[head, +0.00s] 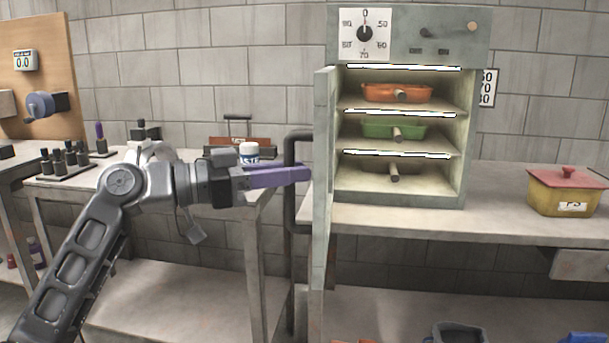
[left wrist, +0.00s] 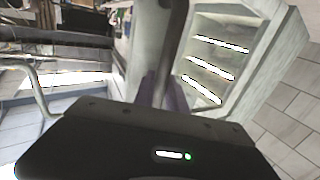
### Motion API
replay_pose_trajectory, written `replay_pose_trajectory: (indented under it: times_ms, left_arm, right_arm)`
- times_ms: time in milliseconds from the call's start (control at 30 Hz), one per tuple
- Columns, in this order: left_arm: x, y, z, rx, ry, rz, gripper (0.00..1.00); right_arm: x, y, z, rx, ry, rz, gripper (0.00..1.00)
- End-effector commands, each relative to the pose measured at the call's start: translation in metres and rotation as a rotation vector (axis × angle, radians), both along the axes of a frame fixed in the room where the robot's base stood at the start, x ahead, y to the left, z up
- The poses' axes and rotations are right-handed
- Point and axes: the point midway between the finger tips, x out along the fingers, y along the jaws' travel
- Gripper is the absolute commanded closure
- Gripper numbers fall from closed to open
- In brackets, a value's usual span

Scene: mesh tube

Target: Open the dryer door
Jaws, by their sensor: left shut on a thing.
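The dryer (head: 420,50) is a grey cabinet with a dial on top, standing on the bench; its lit inside shows in the head view. Its door (head: 322,200) stands open on the left side, swung out toward me and seen nearly edge-on. The door's dark bar handle (head: 289,150) is on the left face of the door. My left gripper (head: 300,174) has its purple fingers shut on this handle. In the left wrist view the handle (left wrist: 170,45) runs between the fingers (left wrist: 161,92), with the lit shelves (left wrist: 208,65) to the right. My right gripper is not in view.
An orange tray (head: 372,92) and a green tray (head: 378,130) sit on dryer shelves. A yellow box with a red lid (head: 565,190) stands on the right bench. A white jar (head: 249,150) and a red toolbox (head: 225,142) are behind my left arm.

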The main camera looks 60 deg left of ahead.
Motion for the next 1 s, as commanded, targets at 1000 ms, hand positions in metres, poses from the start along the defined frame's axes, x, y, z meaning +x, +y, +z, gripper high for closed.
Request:
replay_pose_trajectory:
  times_ms: [1000]
  left_arm:
    - [-0.0074, 0.0039, 0.0021, -0.002, -0.004, 0.005, 0.62]
  right_arm:
    - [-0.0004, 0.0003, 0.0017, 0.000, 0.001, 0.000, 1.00]
